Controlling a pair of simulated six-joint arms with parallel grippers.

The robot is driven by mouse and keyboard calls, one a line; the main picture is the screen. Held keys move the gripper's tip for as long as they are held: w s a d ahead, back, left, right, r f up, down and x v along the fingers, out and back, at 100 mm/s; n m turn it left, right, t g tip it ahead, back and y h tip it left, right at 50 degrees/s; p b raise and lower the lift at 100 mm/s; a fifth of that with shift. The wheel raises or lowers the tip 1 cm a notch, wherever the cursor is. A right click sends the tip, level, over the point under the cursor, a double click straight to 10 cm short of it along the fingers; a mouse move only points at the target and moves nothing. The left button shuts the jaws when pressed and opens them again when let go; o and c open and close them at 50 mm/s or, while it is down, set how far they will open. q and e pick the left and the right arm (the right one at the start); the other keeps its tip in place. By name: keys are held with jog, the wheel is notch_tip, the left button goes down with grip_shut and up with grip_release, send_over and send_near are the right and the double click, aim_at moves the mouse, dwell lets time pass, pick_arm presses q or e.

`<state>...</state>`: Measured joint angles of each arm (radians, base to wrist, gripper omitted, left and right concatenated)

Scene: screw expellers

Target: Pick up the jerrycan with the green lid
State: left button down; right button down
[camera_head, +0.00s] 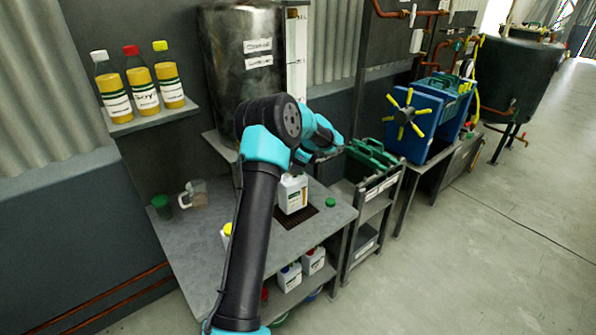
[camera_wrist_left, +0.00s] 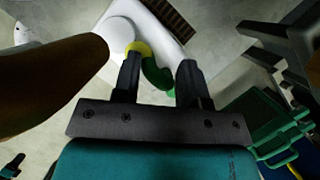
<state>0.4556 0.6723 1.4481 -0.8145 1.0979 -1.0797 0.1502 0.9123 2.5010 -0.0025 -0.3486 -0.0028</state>
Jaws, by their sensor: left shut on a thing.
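A white jerrycan (camera_head: 293,194) with a yellow strip on its side stands upright at the dark grate on the grey table. My arm hides its top in the head view. My left gripper (camera_head: 318,156) is at the top of the jerrycan. In the left wrist view its fingers (camera_wrist_left: 160,76) are a little apart at the white jerrycan (camera_wrist_left: 168,38), shut on it; the exact contact is unclear. A green part (camera_wrist_left: 156,73) shows between the fingers. A round green lid (camera_head: 330,202) lies on the table right of the jerrycan. My right gripper is out of view.
A dark tank (camera_head: 243,70) stands behind the jerrycan. A jug (camera_head: 194,195) and a green cup (camera_head: 161,206) are at the table's left. More white cans (camera_head: 313,261) sit on the lower shelf. A cart with green crates (camera_head: 372,158) is at the right.

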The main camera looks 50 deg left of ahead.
pick_arm(q)
jog(key=shift+d+r, duration=0.1)
jog(key=shift+r, duration=0.5)
jog(key=w+d, duration=1)
jog(key=d, duration=0.4)
jog(key=shift+w+d, duration=0.2)
jog(key=shift+d, duration=0.05)
